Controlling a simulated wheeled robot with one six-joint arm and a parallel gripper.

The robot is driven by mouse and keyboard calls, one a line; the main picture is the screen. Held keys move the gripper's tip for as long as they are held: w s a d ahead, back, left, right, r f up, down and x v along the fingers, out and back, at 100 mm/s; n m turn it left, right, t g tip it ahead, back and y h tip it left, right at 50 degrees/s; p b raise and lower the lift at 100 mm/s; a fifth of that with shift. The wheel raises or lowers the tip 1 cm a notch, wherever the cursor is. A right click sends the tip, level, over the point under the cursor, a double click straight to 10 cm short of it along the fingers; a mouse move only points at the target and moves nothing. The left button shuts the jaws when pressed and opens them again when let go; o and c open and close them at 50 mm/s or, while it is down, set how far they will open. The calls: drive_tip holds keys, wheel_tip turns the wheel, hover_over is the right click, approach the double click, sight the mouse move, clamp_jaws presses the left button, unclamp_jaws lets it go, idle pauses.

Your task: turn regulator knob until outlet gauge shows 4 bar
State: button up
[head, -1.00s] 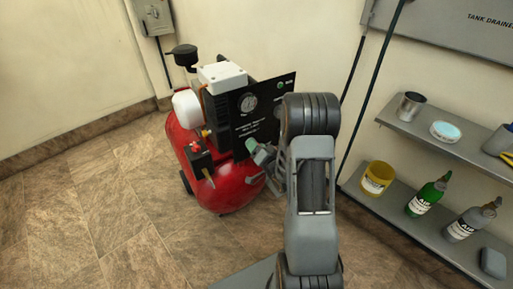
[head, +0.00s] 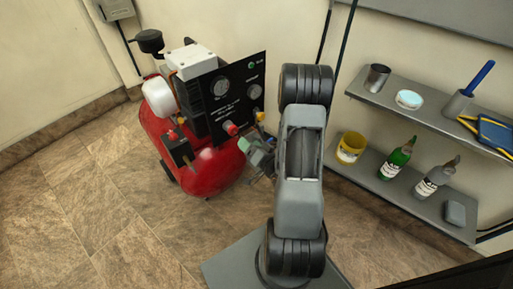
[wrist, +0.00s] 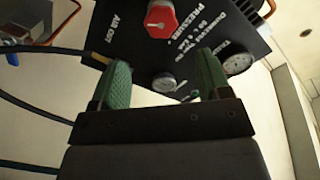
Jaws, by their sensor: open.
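The red regulator knob (head: 230,128) sits low on the black panel (head: 235,104) of the red compressor. It also shows at the top edge of the wrist view (wrist: 161,18). Two round gauges are on the panel, a larger one on the left (head: 220,87) and a smaller one on the right (head: 255,91). Their needles are too small to read. My gripper (head: 258,152) is in front of the panel, right of and below the knob in the head view. In the wrist view its green fingers (wrist: 163,76) are apart with nothing between them, and the knob lies beyond them.
A yellow part (head: 260,117) sticks out near the panel's lower right, close to my gripper. Wall shelves (head: 440,118) at the right hold a bucket, bottles and tools. The tiled floor (head: 90,220) at the left is clear.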

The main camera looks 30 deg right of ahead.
drive_tip(key=s+p, duration=0.1)
drive_tip(key=s, duration=0.1)
drive_tip(key=s+p, duration=0.1)
drive_tip(key=shift+s+d+r+p, duration=0.1)
drive_tip(key=shift+s+d+p, duration=0.1)
drive_tip(key=shift+s+p, duration=0.2)
idle(0.4)
